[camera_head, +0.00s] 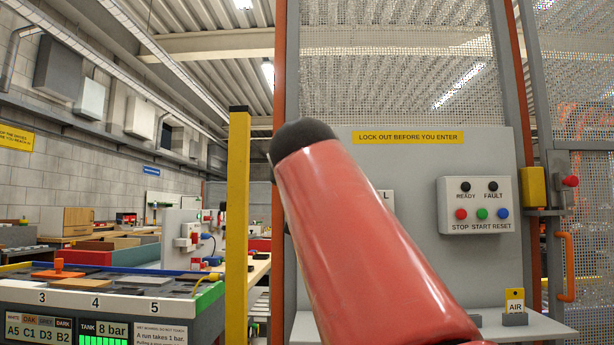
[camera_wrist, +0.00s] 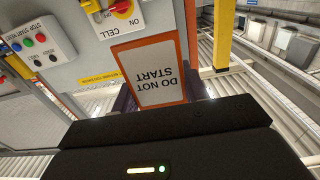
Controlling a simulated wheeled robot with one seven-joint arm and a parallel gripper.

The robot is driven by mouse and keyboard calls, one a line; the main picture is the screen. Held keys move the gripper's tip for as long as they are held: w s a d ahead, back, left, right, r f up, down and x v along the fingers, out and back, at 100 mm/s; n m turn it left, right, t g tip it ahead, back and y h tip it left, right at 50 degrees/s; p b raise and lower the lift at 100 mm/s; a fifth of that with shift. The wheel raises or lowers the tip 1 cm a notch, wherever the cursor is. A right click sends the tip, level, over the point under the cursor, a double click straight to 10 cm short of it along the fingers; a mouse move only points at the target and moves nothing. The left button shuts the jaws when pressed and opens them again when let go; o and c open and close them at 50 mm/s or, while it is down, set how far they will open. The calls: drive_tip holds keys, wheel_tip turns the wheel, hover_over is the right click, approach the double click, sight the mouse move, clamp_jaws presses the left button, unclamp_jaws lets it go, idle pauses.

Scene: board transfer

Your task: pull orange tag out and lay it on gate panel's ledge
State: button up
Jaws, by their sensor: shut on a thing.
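The orange tag (camera_wrist: 157,70) has an orange border and a white face reading "DO NOT START", upside down in the wrist view. My gripper (camera_wrist: 160,96) is shut on it, with its dark fingers partly hidden behind the tag. The tag's far edge is in front of the grey gate panel (camera_wrist: 85,55); I cannot tell whether it touches anything. In the head view, the gate panel (camera_head: 408,215) carries a yellow "LOCK OUT BEFORE YOU ENTER" strip. Its pale ledge (camera_head: 545,330) runs along the bottom. My red arm hides the gripper, the tag and part of the ledge there.
A yellow "AIR" tag (camera_head: 514,302) stands in a grey holder on the ledge. A button box (camera_head: 478,205) is above it. A red-and-yellow CELL switch (camera_wrist: 121,8) is beside the tag. A yellow post (camera_head: 237,225) and a bench (camera_head: 110,297) are at left.

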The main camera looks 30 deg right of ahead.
drive_tip(key=shift+r, duration=1.4)
drive_tip(key=shift+r, duration=0.1)
drive_tip(key=b+v, duration=0.1)
drive_tip(key=v, duration=0.5)
idle(0.5)
idle(0.3)
